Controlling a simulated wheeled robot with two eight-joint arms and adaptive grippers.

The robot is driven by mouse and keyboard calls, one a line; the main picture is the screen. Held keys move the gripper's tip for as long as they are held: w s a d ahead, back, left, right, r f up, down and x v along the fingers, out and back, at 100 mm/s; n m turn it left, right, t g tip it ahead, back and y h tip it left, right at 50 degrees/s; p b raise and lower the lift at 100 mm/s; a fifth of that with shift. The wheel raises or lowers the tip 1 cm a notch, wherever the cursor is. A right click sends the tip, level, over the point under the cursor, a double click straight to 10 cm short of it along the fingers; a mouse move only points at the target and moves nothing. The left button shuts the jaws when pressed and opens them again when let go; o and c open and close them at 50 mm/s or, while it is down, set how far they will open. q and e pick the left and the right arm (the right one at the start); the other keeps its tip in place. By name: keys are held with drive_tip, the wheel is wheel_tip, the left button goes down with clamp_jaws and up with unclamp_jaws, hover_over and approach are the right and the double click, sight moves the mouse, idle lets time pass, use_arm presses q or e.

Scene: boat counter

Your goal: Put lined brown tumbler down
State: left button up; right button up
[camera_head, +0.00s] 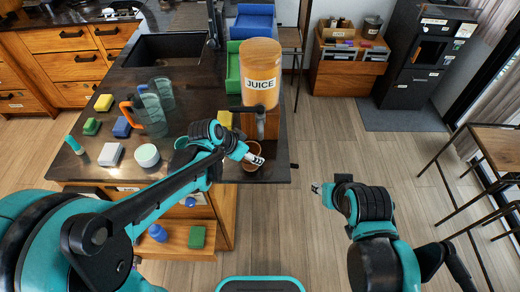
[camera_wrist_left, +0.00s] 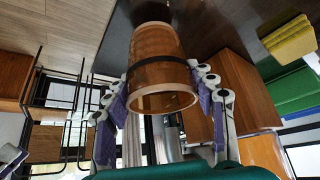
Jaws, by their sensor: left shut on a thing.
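The brown tumbler (camera_wrist_left: 160,75), with a dark line around it, is between the fingers of my left gripper (camera_wrist_left: 163,105) in the left wrist view. The fingers are shut on its sides, and its open rim faces the camera. In the head view the tumbler (camera_head: 252,163) is at the near right corner of the dark counter (camera_head: 270,170), partly hidden by my left gripper (camera_head: 250,156). I cannot tell whether its base touches the counter. My right gripper (camera_head: 318,189) is over the floor, away from the counter; its fingers are too small to read.
A juice dispenser (camera_head: 260,75) stands just behind the tumbler, by a green tray (camera_head: 233,75). A yellow sponge (camera_head: 225,118) lies close by. The counter's right edge is close.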

use_arm(q)
drive_tip(key=w+d, duration=0.3)
drive_tip(key=shift+w+d+b, duration=0.2)
drive_tip(key=shift+d+b, duration=0.1)
drive_tip(key=shift+b, duration=0.1)
drive_tip(key=shift+a+f+b, duration=0.1)
drive_tip(key=shift+f+b, duration=0.25)
drive_tip(key=shift+f, duration=0.4)
drive_tip(key=shift+s+a, duration=0.1)
drive_tip(key=shift+f, duration=0.1)
drive_tip(key=o, duration=1.4)
drive_tip(key=shift+c, duration=0.2)
